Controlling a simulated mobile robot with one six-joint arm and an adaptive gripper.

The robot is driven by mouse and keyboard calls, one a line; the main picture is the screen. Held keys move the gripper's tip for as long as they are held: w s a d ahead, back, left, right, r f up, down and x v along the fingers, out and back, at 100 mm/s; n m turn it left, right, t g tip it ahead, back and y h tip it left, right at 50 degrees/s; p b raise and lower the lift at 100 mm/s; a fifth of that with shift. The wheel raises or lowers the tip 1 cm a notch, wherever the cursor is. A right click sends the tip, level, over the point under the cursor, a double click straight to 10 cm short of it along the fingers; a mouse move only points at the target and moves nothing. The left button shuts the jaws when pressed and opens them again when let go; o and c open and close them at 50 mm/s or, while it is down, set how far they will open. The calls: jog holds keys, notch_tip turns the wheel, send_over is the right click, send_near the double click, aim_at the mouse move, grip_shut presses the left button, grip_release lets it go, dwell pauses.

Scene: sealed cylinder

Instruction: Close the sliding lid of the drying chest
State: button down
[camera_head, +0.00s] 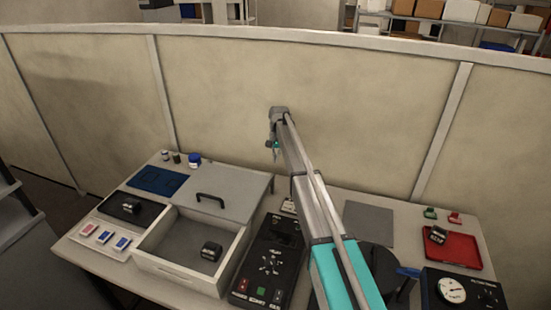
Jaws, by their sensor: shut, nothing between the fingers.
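The drying chest (175,273) is a pale box on the table at left of centre. Its grey sliding lid (232,189), with a black bar handle (211,200), is slid to the back, leaving the front part open. A small black block-like item (211,251) lies inside the open part. My gripper (275,153) is shut and empty, raised above the table. In the picture it shows just beyond the lid's far right corner, apart from the handle. Its fingertips are small and their exact height is hard to tell.
A black control panel (268,262) stands right of the chest. A blue mat (157,181), a black tray (112,207) and coloured cards (105,237) lie left. A red tray (458,252) and a gauge box (455,291) are at right. A partition wall (350,110) closes the back.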

jog(key=shift+s+a+f+b, duration=0.3)
jog(key=shift+s+f+b, duration=0.15)
jog(key=shift+s, duration=0.3)
jog(key=shift+s+a+f+b, duration=0.25)
jog(key=shift+s+f+b, duration=0.1)
jog(key=shift+s+f, duration=0.3)
jog(key=shift+s+a+f+b, duration=0.3)
jog(key=shift+s+f+b, duration=0.1)
jog(key=shift+s, duration=0.45)
